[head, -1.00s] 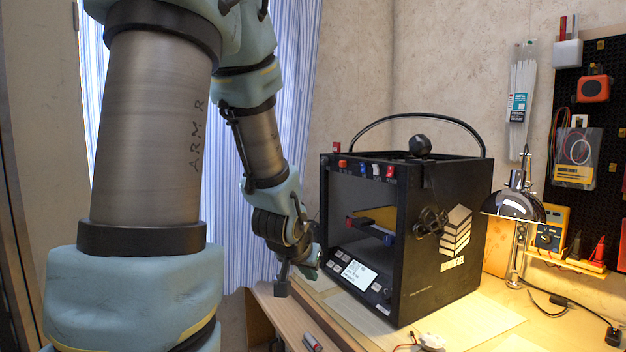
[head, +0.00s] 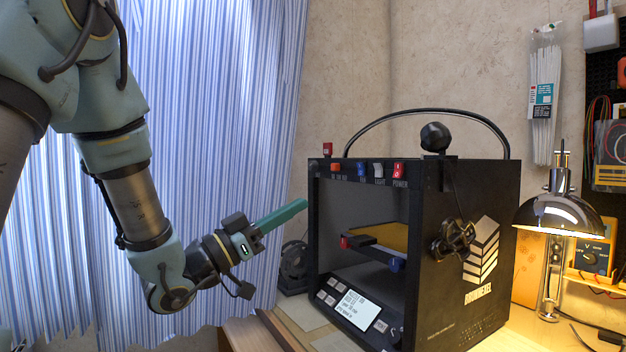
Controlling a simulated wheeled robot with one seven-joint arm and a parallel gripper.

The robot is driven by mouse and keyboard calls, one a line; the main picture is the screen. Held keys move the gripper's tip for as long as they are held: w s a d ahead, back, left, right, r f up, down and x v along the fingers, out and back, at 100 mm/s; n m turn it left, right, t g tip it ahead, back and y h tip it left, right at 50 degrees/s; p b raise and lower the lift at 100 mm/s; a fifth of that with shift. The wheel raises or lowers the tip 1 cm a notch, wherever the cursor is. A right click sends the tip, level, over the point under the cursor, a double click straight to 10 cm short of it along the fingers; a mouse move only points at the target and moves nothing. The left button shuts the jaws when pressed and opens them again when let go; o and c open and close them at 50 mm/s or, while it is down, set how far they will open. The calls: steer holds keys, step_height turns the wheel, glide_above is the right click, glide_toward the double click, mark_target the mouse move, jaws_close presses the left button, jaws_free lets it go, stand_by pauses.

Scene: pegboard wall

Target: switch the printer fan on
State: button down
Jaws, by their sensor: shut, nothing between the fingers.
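The printer (head: 455,270) is a black open-front box on the bench. A row of small rocker switches runs along its top front edge: an orange one (head: 336,167), a blue one (head: 362,168), a grey one (head: 378,170) labelled LIGHT and a red one (head: 399,170) labelled POWER. The label under the blue switch is too small to read surely, and I cannot tell the switches' positions. My gripper (head: 304,204) is shut and empty, its teal fingers pointing up and right. In the picture its tips are left of the printer's front frame and below the switch row.
A lit screen with buttons (head: 358,309) is at the printer's lower front. A black spool-like part (head: 293,265) stands left of the printer. A lamp (head: 557,212) stands to the right. A striped curtain (head: 215,120) hangs behind my arm.

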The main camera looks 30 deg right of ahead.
mark_target(360, 166)
steer(key=shift+a+r, duration=0.1)
steer(key=shift+a, duration=0.1)
steer(key=p+x, duration=0.4)
steer(key=x, duration=0.9)
steer(key=shift+s+r, duration=0.15)
steer(key=shift+r, duration=0.05)
steer(key=shift+d+r, duration=0.1)
steer(key=shift+d, duration=0.35)
